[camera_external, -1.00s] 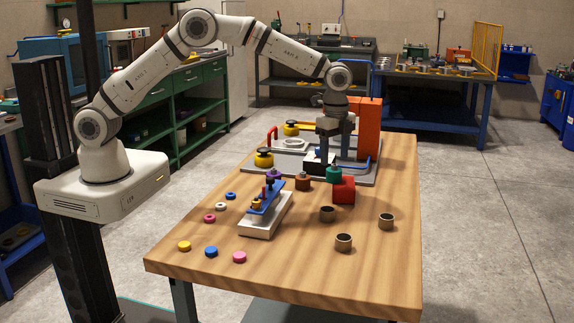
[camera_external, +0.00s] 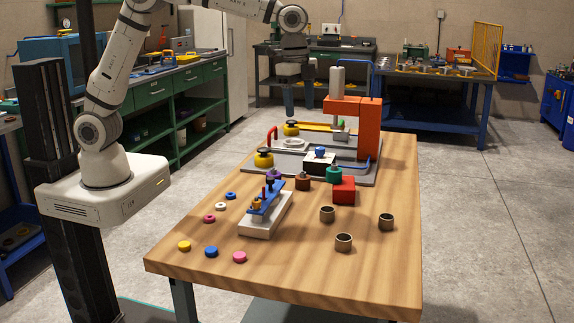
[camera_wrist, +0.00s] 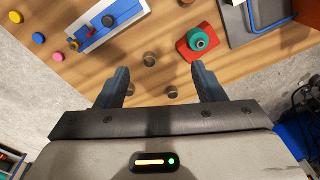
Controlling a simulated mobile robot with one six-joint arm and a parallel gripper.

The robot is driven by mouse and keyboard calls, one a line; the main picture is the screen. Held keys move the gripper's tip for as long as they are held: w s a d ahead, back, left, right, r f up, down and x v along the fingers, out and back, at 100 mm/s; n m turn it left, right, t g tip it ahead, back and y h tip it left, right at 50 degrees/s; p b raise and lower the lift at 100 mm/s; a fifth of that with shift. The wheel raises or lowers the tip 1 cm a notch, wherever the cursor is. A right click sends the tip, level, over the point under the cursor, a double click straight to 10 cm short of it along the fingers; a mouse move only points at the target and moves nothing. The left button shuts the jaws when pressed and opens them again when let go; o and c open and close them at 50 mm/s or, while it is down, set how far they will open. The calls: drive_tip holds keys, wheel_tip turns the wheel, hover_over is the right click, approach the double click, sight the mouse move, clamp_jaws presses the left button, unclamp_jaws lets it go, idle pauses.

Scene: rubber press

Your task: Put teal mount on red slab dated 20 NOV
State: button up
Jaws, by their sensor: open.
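The teal mount (camera_external: 333,174) is by the red slab (camera_external: 344,191) near the middle of the table. In the wrist view the teal mount (camera_wrist: 199,38) overlaps the red slab (camera_wrist: 184,51), with red showing around it. It appears to rest on the slab, but the contact is hidden. No date is readable on the slab. My gripper (camera_external: 298,98) is open and empty, high above the table and apart from both. Its two fingers (camera_wrist: 160,78) stand wide apart in the wrist view, with nothing between them.
A brown mount (camera_external: 303,183) and a purple one (camera_external: 273,174) stand to the left. A press with an orange frame (camera_external: 370,125) stands behind. Several metal cups (camera_external: 344,243), a blue-topped fixture (camera_external: 266,210) and coloured discs (camera_external: 240,257) lie in front.

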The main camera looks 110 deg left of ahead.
drive_tip(key=s+d+r+n, duration=0.1)
drive_tip(key=s+d, duration=0.2)
drive_tip(key=s, duration=0.3)
drive_tip(key=s+d+r+n+t, duration=0.1)
drive_tip(key=s+d, duration=0.1)
drive_tip(key=s, duration=0.4)
drive_tip(key=s+d+r+n, duration=0.1)
drive_tip(key=s+d+r, duration=0.15)
drive_tip(key=s, duration=0.35)
drive_tip(key=s+d+f+n, duration=0.1)
drive_tip(key=s+d+f, duration=0.1)
drive_tip(key=s, duration=0.5)
drive_tip(key=s+d+f+n+t, duration=0.1)
drive_tip(key=s+f, duration=0.2)
drive_tip(key=s, duration=0.4)
drive_tip(key=shift+d+f, duration=0.4)
drive_tip(key=shift+o, duration=0.5)
drive_tip(key=shift+w, duration=0.1)
